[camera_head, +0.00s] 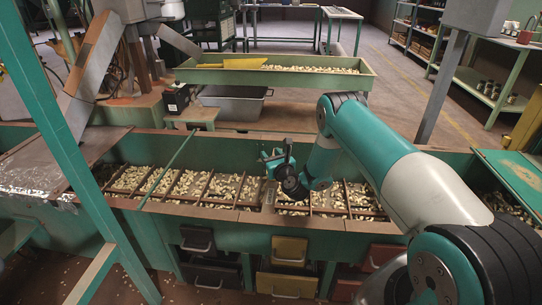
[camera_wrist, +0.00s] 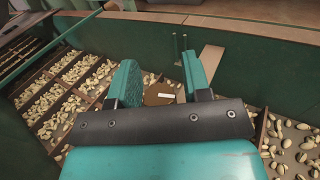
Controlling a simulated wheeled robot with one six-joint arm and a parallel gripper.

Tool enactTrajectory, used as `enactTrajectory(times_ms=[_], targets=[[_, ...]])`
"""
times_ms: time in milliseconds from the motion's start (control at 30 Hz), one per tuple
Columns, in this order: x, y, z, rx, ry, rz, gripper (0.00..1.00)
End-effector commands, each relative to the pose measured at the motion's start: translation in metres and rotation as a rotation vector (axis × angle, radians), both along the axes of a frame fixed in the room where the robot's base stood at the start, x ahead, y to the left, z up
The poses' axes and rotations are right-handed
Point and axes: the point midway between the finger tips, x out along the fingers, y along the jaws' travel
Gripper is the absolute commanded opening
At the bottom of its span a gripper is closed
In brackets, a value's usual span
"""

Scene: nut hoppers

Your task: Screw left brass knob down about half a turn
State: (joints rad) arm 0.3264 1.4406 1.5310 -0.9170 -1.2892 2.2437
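My gripper (camera_wrist: 162,80) is open, with its two teal fingers spread wide. In the head view my gripper (camera_head: 276,160) is over the long nut hopper, near its far wall. Between the fingers in the wrist view is a brown round piece (camera_wrist: 155,98) with a short white mark on top. It looks like a knob, but I cannot tell whether it is the left brass one. I see no clear contact with the fingers. Its lower part is hidden by my gripper. Two thin upright pins (camera_wrist: 179,47) stand just beyond the fingertips. No knob can be made out in the head view.
The green hopper (camera_head: 340,224) has wooden dividers and compartments full of nuts. A brown slat (camera_wrist: 209,62) leans near the pins. A thin green bar (camera_head: 166,166) crosses the hopper at left. Drawers (camera_head: 290,251) sit below. A nut tray (camera_head: 205,75) stands behind.

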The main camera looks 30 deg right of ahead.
Motion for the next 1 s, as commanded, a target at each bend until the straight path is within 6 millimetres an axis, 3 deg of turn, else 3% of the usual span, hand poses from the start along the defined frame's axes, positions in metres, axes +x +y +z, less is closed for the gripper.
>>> enactTrajectory(times_ms=[400, 767, 833, 1000], targets=[[-0.001, 0.001, 0.001, 0.000, -0.002, 0.002, 0.54], [-0.028, 0.002, 0.000, 0.003, -0.001, 0.000, 0.54], [-0.030, 0.002, 0.010, 0.001, -0.002, 0.000, 0.54], [-0.035, 0.002, 0.010, -0.001, -0.001, 0.001, 0.54]])
